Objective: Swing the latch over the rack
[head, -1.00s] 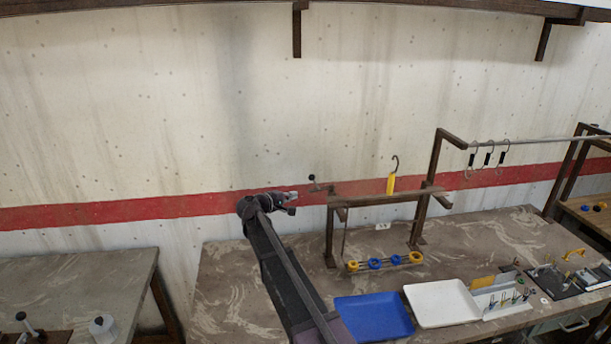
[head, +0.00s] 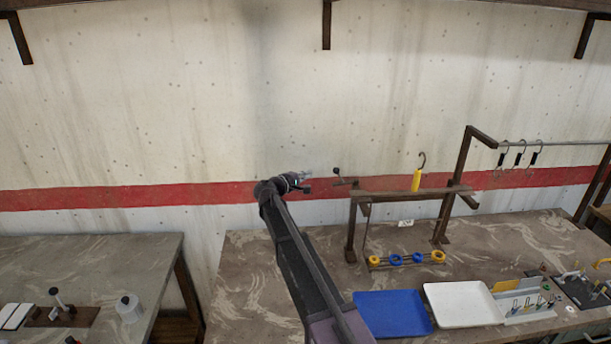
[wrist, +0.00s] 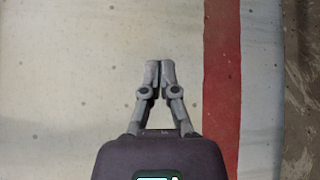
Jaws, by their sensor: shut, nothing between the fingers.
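The rack (head: 410,194) is a dark frame with a level rail, standing at the back of the table. The latch (head: 346,183) is a small arm with a dark ball knob (head: 337,171) at the rack's left end, sticking out left of the post. A yellow piece with a hook (head: 416,181) is at the rail's right part. My gripper (head: 308,175) is just left of the latch in the head view, apart from it. In the wrist view my gripper (wrist: 160,65) has its fingers together and empty. The latch and rack do not show there.
Blue and yellow rings (head: 396,260) lie on a low holder under the rack. A blue tray (head: 392,314) and a white tray (head: 464,303) lie in front. A higher rail with several hooks (head: 519,152) stands right. The wall is close behind.

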